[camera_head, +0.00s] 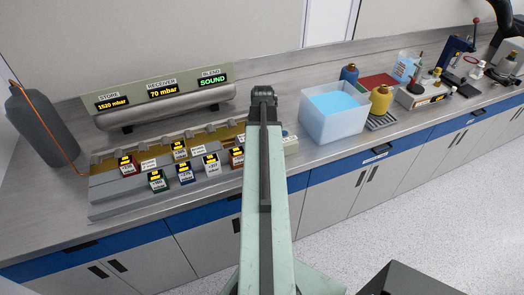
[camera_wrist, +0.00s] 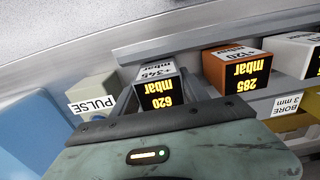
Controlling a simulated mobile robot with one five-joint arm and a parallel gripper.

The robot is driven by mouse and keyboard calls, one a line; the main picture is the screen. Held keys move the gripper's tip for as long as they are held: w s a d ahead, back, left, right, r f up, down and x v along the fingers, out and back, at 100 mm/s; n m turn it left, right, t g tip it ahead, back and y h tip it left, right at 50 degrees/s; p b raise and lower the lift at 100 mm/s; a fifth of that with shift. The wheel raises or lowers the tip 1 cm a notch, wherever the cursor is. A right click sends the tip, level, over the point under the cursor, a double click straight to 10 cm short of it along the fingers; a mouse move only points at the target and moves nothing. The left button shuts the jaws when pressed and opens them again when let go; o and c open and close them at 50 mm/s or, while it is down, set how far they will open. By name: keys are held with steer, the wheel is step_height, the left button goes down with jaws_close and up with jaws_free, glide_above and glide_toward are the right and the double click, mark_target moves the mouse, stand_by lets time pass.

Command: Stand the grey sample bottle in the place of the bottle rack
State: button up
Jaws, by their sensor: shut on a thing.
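My gripper (camera_wrist: 158,95) points down at the right end of the bench rack, its two grey fingers on either side of a grey box-shaped bottle (camera_wrist: 158,72). The bottle has a white "+345 mbar" label on top and a yellow "620 mbar" readout. It appears to be the grey sample bottle. In the head view my arm hides it and the fingers. The grey stepped bottle rack (camera_head: 105,211) holds several similar coloured bottles. The orange-brown one (camera_wrist: 232,68), reading 285 mbar, stands beside the held bottle. I cannot tell whether the held bottle touches the rack.
A pale box marked PULSE (camera_wrist: 97,97) is close beside the held bottle. A white tub of blue liquid (camera_head: 334,112) stands right of my arm. Displays (camera_head: 163,92) stand behind the rack; a dark grey cylinder (camera_head: 40,125) with an orange hose is far left.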

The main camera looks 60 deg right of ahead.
steer(key=shift+f, duration=0.1)
steer(key=o, duration=1.5)
step_height(320, 180, up, 12)
steer(key=p, duration=1.2)
steer(key=shift+r, duration=0.2)
steer(key=shift+w+a, duration=0.1)
steer(key=w+a+n, duration=0.2)
steer(key=w+a, duration=0.7)
steer(key=a, duration=0.4)
steer(key=w+a+n, duration=0.2)
steer(key=w+a, duration=0.8)
steer(key=a, duration=0.3)
steer(key=w+a+n, duration=0.2)
steer(key=a+n, duration=0.1)
steer(key=a, duration=2)
steer(key=shift+w+a, duration=0.2)
steer(key=shift+a, duration=0.15)
